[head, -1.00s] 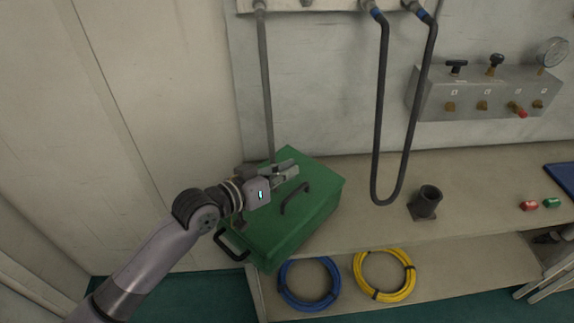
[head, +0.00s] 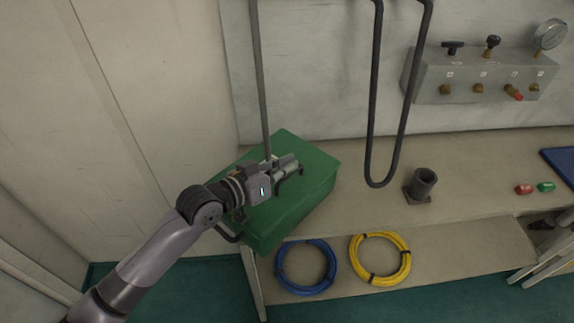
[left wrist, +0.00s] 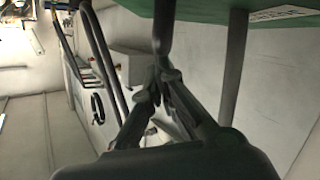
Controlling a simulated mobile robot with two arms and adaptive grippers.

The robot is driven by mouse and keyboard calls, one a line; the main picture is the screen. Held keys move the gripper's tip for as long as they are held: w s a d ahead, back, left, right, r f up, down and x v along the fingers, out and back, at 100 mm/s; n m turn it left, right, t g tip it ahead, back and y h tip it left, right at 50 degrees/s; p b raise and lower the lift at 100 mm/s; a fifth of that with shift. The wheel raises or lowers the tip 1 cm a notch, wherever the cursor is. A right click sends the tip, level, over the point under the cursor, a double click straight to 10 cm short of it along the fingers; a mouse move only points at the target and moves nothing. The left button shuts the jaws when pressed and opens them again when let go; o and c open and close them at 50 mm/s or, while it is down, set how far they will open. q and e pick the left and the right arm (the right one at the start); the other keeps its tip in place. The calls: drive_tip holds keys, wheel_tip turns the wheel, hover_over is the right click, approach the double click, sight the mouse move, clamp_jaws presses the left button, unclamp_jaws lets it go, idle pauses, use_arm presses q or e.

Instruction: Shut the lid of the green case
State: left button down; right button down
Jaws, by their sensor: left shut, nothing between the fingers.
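The green case (head: 312,170) sits on the bench at the left end, with its lid lying down flat as far as I can tell. Its dark lid handle (head: 299,171) is mostly hidden behind my left gripper. My left gripper (head: 294,163) is shut and empty, over the lid at the handle. I cannot tell whether it touches. In the left wrist view, the shut fingers (left wrist: 162,90) are close to dark bars beside the green surface (left wrist: 205,8). My right gripper is not in view.
A blue hose coil (head: 306,267) and a yellow hose coil (head: 380,259) lie below the bench top. A dark pipe loop (head: 374,130) hangs right of the case. A dark cylindrical fitting (head: 423,184) stands on the bench. A valve panel (head: 480,75) is on the wall.

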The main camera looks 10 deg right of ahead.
use_arm(q)
drive_tip(key=shift+r+p, duration=0.5)
drive_tip(key=s+a+r, duration=0.5)
drive_tip(key=s+a, duration=0.1)
drive_tip(key=a, duration=0.2)
drive_tip(key=s+a+f+n+g+y, duration=0.1)
drive_tip(key=s+a+f+y, duration=0.25)
drive_tip(key=f, duration=0.35)
drive_tip(key=s+a+f+n+y, duration=0.1)
drive_tip(key=s+a+f+y, duration=0.25)
drive_tip(key=s+f, duration=0.2)
drive_tip(key=s+a+f+n+g+y, duration=0.1)
drive_tip(key=s+a+f+g+y, duration=0.15)
drive_tip(key=s+a+f, duration=0.35)
drive_tip(key=s+a+f+n+g+y, duration=0.2)
drive_tip(key=s+a+f+g, duration=0.1)
drive_tip(key=s+a, duration=0.4)
wheel_tip(320, 180, down, 27)
drive_tip(key=s+d+b, duration=0.1)
drive_tip(key=s+d, duration=0.1)
drive_tip(key=s+a+f+g, duration=0.1)
drive_tip(key=s+f, duration=0.7)
drive_tip(key=s+a+f+g, duration=0.1)
drive_tip(key=s+a+f, duration=0.1)
drive_tip(key=s+f, duration=0.6)
drive_tip(key=shift+s+a+f+m+b, duration=0.15)
drive_tip(key=shift+s+a+m+b, duration=0.15)
drive_tip(key=shift+s+m, duration=0.1)
